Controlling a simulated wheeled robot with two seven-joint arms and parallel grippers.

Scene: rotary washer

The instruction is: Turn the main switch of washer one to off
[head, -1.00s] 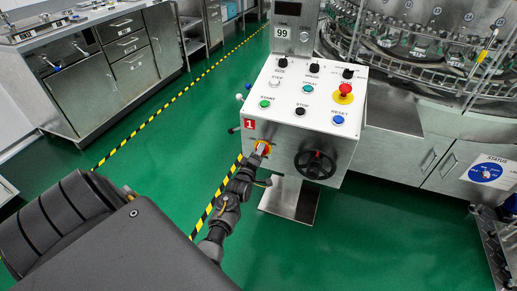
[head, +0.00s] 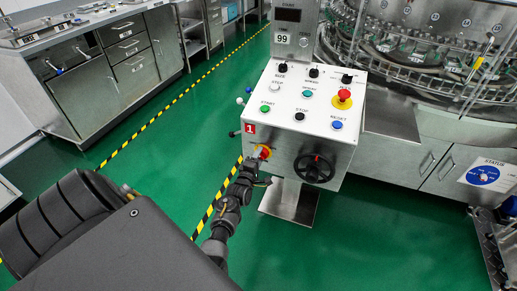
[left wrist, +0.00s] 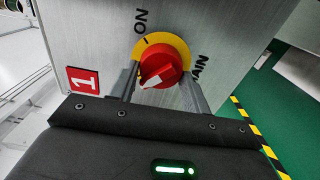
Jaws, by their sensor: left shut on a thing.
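The main switch (head: 263,151) is a red rotary knob on a yellow disc, low on the left of the control box front, beside a red "1" label (head: 250,128). In the left wrist view the knob (left wrist: 162,68) has a white mark slanting down to the left. "ON" (left wrist: 141,20) is printed above it and "MAIN", partly hidden, to its right. My left gripper (head: 256,161) is at the switch, its two fingers (left wrist: 160,88) on either side of the knob, shut on it. My right gripper is not in view.
A black handwheel (head: 315,168) is to the right of the switch. The sloped panel (head: 305,103) above carries several buttons and a red emergency stop (head: 344,97). A status board (head: 487,174) is at the right. The green floor (head: 345,240) in front is clear.

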